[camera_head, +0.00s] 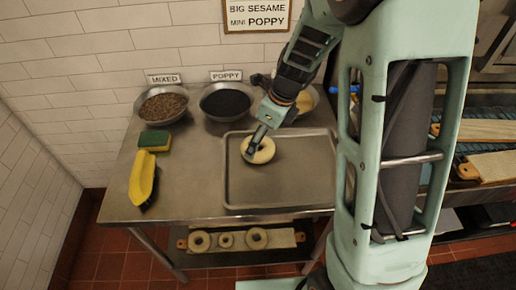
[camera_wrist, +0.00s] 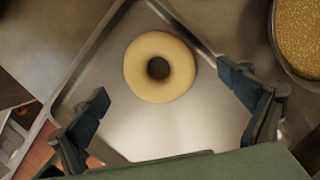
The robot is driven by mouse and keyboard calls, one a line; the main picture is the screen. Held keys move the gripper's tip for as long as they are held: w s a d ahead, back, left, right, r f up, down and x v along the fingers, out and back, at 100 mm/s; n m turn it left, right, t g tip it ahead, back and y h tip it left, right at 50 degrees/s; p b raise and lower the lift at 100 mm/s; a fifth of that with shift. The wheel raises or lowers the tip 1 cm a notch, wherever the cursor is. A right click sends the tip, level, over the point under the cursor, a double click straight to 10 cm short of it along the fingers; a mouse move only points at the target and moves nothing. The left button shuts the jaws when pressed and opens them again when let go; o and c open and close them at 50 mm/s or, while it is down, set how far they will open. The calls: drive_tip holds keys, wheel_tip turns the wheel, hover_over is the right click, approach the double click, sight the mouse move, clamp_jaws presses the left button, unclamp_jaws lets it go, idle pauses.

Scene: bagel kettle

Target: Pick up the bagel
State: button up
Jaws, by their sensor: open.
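A pale round bagel (camera_head: 259,150) lies on a metal tray (camera_head: 290,196) near the tray's far left corner. In the wrist view the bagel (camera_wrist: 160,66) shows whole, with its dark hole, flat on the tray (camera_wrist: 130,125). My gripper (camera_head: 256,146) is over the bagel in the head view and hides part of it. In the wrist view my gripper (camera_wrist: 165,95) has its two dark finger pads spread wide. The bagel lies between and ahead of them, with nothing held. I cannot tell how high the fingertips are above the tray.
Bowls of mixed (camera_head: 163,104) and poppy (camera_head: 226,102) toppings stand along the wall, with another bowl (camera_head: 307,99) at right. A sponge (camera_head: 154,140) and a yellow brush (camera_head: 142,179) lie left. A lower board (camera_head: 242,239) holds several bagels. The tray's front is bare.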

drive_tip(key=x, duration=0.4)
drive_tip(key=c, duration=1.3)
drive_tip(key=shift+o, duration=0.2)
drive_tip(key=shift+r, duration=0.15)
wheel_tip(320, 180, up, 2)
drive_tip(key=shift+r+p, duration=0.1)
drive_tip(key=shift+p, duration=1.05)
drive_tip(key=s+d+r+p, duration=0.3)
drive_tip(key=s+r+p, duration=0.6)
drive_tip(key=s, duration=0.4)
drive_tip(key=shift+v, duration=0.9)
